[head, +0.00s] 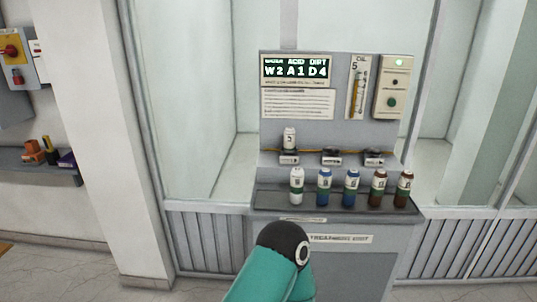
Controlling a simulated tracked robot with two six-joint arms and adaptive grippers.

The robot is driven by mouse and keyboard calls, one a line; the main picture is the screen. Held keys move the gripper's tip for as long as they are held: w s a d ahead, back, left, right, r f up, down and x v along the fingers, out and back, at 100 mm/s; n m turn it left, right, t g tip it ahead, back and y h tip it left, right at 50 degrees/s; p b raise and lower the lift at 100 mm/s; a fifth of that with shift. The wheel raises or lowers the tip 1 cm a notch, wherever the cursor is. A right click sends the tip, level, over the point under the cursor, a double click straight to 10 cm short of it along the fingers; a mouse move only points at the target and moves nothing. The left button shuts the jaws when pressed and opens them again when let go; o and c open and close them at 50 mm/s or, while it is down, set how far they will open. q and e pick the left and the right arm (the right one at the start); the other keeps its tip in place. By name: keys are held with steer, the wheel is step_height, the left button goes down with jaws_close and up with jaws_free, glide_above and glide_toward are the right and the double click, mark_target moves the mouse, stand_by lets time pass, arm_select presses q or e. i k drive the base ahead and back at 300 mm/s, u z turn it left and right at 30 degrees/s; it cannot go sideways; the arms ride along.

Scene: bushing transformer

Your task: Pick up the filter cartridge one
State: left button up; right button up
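A row of filter cartridges stands upright on the dark shelf (300,211) of the grey treatment unit. From left to right there is a white cartridge with a green band (296,182), two blue cartridges (324,182) (351,182), and two brown cartridges (377,184) (403,184). Another white cartridge (289,139) sits upright in the left holder on the step above. The labels are too small to read surely, so I cannot tell which is cartridge one. Neither of my grippers shows; only a teal arm part of mine with a black joint cap is in view at the bottom.
Two holders (331,157) (373,157) to the right look empty. A display (296,70) reads "WATER ACID DIRT W2 A1 D4". A gauge (357,88) and a box with a green light (393,87) are beside it. A white pillar (100,130) stands left.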

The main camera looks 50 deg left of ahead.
mark_target(290, 133)
steer(key=u, duration=0.35)
steer(key=k, duration=0.2)
steer(key=u, duration=1.1)
steer(key=i, duration=0.95)
steer(key=z, duration=0.05)
steer(key=k, duration=0.75)
steer(key=u, duration=0.25)
steer(key=i, duration=0.8)
steer(key=z, duration=0.1)
